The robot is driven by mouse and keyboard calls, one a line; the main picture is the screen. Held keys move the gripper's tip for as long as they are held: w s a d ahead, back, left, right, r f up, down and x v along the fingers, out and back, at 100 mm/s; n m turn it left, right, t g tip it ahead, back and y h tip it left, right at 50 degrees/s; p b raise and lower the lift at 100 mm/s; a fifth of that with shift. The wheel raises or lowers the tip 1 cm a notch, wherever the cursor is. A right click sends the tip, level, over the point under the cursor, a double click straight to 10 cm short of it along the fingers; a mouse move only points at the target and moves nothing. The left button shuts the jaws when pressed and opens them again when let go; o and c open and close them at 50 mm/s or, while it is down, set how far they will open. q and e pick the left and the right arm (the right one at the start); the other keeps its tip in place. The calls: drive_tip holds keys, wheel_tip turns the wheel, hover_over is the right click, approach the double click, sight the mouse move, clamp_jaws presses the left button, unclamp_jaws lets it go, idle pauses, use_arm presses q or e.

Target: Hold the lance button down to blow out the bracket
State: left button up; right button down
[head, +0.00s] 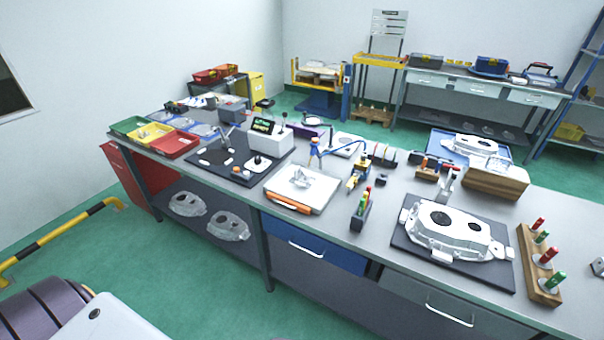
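A small silvery cast part, which looks like the bracket (303,177), lies on a white tray (322,197) with an orange strip along its front, near the middle of the bench. Just behind it stands a small blue and orange device, perhaps the lance (315,152), with a thin blue line running to the right. Its button is too small to make out. Neither of my grippers is in view.
The long grey bench (390,190) is crowded. A large casting (445,232) lies on a dark mat at right, near a wooden gauge rack (541,270). A dark board (225,168) and coloured bins (175,145) are at left. Green floor is open at front left.

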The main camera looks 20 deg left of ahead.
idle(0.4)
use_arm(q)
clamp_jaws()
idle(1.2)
